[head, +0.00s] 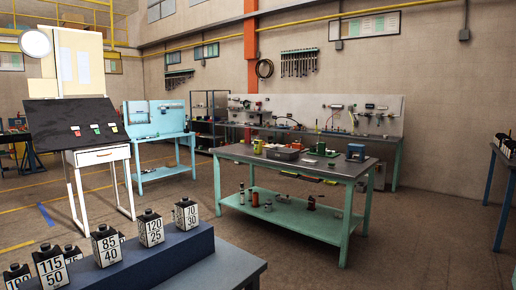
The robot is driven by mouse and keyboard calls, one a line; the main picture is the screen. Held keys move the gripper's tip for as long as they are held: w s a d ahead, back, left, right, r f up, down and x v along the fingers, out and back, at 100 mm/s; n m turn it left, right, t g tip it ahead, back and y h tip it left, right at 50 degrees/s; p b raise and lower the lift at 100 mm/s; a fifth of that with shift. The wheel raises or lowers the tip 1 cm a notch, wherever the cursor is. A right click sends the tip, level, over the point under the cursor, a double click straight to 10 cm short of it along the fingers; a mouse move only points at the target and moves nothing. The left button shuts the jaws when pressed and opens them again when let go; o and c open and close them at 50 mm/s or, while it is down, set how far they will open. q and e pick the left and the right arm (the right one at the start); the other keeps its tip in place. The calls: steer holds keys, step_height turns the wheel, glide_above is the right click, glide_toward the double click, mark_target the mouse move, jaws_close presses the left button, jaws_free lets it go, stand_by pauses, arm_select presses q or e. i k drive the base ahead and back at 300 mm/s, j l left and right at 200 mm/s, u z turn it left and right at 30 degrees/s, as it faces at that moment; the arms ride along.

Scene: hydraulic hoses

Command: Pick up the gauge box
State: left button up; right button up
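I cannot tell for certain which thing is the gauge box. On the green-legged table in the middle stand a dark grey open box (282,153) and a small blue box-like item (355,153) near the right end. Several black containers with white number labels stand on a dark blue ledge in the left foreground, among them one marked 85/40 (106,246) and one marked 120/25 (151,229). Neither of my grippers is in view.
The middle table (232,152) has a lower shelf (285,216) holding small parts. The dark blue ledge (160,261) fills the near left. A light blue bench (160,138) and a sloped black board (70,122) stand behind. The floor right of the middle table is clear.

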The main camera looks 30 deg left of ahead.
mark_target(257, 142)
steer(key=i+z, duration=0.2)
steer(key=i, duration=0.5)
steer(key=i+l, duration=0.1)
steer(key=i, duration=1.25)
steer(key=i+l+u, duration=0.1)
steer(key=i, duration=0.6)
steer(key=i+j+u, duration=0.2)
steer(key=i+u, duration=1)
steer(key=i+l+u, duration=0.15)
steer(key=i+u, duration=0.25)
steer(key=i+j, duration=0.15)
steer(key=i, duration=0.85)
steer(key=i+j+u, duration=0.1)
steer(key=i, duration=0.9)
steer(key=i+j+z, duration=0.15)
steer(key=i+z, duration=0.15)
steer(key=i, duration=0.2)
steer(key=i+j+z, duration=0.25)
steer(key=i, duration=0.2)
steer(key=i+j+z, duration=0.15)
steer(key=z, duration=0.25)
steer(key=i+j+z, duration=0.1)
steer(key=j+z, duration=0.15)
steer(key=z, duration=0.15)
steer(key=i+j+z, duration=0.1)
steer(key=j+z, duration=0.15)
steer(key=z, duration=0.15)
